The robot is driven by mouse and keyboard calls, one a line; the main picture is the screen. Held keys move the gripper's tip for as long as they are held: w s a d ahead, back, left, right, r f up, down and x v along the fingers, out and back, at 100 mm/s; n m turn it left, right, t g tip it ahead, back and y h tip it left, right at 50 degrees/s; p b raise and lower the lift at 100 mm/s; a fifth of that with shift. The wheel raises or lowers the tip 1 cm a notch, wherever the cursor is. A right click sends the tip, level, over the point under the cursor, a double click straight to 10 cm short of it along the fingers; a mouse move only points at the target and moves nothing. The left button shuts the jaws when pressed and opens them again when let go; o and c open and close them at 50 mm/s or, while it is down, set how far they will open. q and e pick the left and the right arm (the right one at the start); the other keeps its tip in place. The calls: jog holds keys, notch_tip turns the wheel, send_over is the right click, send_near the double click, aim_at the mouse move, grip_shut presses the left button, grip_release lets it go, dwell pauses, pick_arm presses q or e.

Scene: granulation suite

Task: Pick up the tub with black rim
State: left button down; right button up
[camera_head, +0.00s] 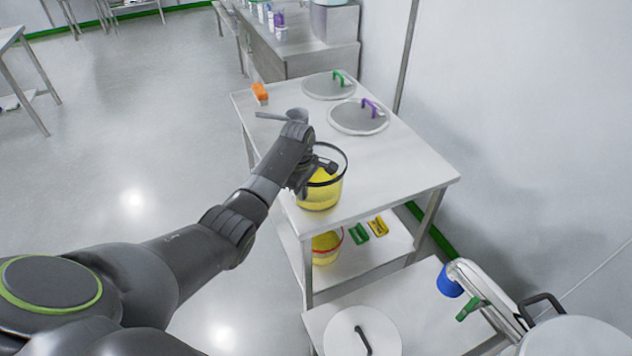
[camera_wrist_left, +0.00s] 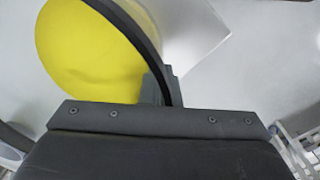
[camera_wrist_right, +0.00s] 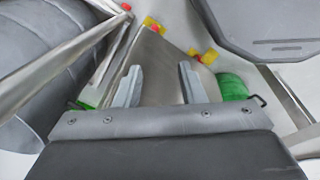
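The tub with black rim (camera_head: 319,196) is clear-walled with yellow contents. It is at the near left corner of the steel table (camera_head: 400,165); I cannot tell whether its base touches the top. My left gripper (camera_head: 326,167) is at its rim. In the left wrist view, the fingers (camera_wrist_left: 162,88) are close together with the black rim (camera_wrist_left: 125,22) between them, above the yellow contents (camera_wrist_left: 80,60). My right gripper (camera_wrist_right: 158,82) is open and empty in the right wrist view; it is outside the head view.
Two round lids, one green-handled (camera_head: 328,86) and one purple-handled (camera_head: 358,118), a scoop (camera_head: 296,115) and an orange item (camera_head: 260,92) lie farther back on the table. A red-rimmed tub (camera_head: 326,248) stands on the shelf below. A white lid (camera_head: 362,333) lies on the nearer table.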

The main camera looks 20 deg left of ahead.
pick_arm(q)
jog(key=shift+w+r, duration=0.1)
jog(key=shift+w, duration=0.05)
dwell(0.3)
jog(key=shift+r, duration=0.2)
notch_tip(320, 180, up, 10)
jog(key=b, duration=0.1)
jog(key=shift+f, duration=0.2)
